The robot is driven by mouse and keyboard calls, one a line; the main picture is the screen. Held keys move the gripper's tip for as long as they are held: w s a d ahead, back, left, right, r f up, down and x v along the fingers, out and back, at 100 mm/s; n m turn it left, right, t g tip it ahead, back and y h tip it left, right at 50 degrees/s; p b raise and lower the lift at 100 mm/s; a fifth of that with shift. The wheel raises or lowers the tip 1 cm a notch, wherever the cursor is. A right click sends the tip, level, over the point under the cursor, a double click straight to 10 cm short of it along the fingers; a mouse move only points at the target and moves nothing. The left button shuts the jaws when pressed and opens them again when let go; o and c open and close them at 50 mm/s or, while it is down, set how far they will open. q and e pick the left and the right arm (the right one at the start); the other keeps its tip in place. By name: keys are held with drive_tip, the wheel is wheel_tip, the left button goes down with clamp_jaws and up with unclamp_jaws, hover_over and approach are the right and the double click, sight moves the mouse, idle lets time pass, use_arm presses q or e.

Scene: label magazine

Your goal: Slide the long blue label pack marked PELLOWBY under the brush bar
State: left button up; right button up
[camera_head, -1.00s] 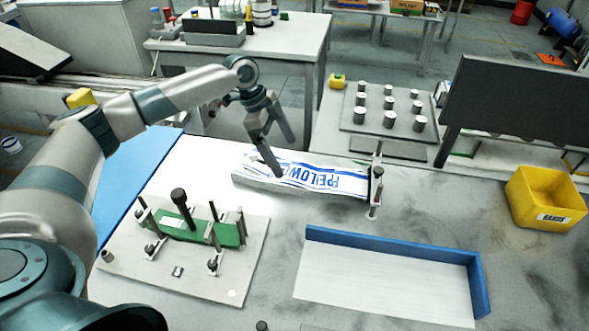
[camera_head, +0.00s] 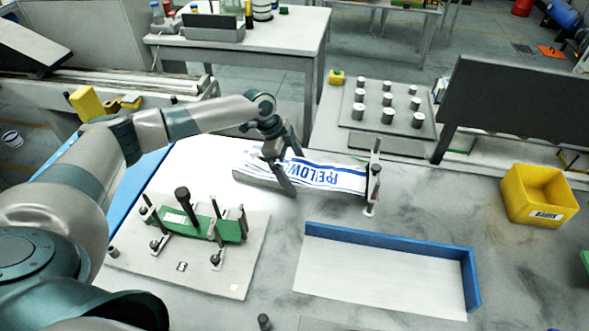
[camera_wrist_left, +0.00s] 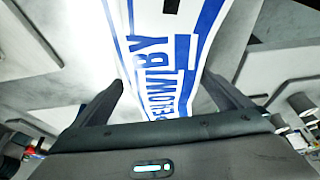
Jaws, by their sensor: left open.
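The label pack (camera_head: 333,176), white with blue stripes and blue PELLOWBY lettering, lies lengthwise on a low grey bed at the back of the table. Its right end reaches the brush bar (camera_head: 373,180), a dark bar between two posts; I cannot tell whether any of it is under the bar. My left gripper (camera_head: 292,170) is open over the left half of the pack, one finger on the near side and one on the far side. In the left wrist view the pack (camera_wrist_left: 165,60) runs between the spread fingers; contact is unclear. My right gripper is out of view.
A plate with a green block (camera_head: 228,230) and upright posts stands in front left. A white tray (camera_head: 380,275) with blue walls lies in front right. A yellow bin (camera_head: 540,195) stands far right. Metal cylinders (camera_head: 388,116) stand on a plate behind.

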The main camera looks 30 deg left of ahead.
sight(329, 178)
use_arm(q)
drive_tip(key=shift+w+r, duration=0.1)
drive_tip(key=c, duration=1.8)
drive_tip(key=shift+w+d+p, duration=0.25)
drive_tip(key=shift+d+p, duration=0.05)
drive_tip(key=shift+d, duration=0.8)
drive_tip(key=shift+w+d, duration=0.2)
drive_tip(key=shift+d, duration=0.6)
drive_tip(key=shift+w+d, duration=0.2)
drive_tip(key=shift+d, duration=0.55)
drive_tip(key=shift+w+d+p, duration=0.2)
drive_tip(key=shift+w+d, duration=0.05)
drive_tip(key=shift+d, duration=0.75)
drive_tip(key=shift+w+d+p, duration=0.2)
drive_tip(key=shift+w+d, duration=0.05)
drive_tip(key=shift+d, duration=0.75)
drive_tip(key=o, duration=1.8)
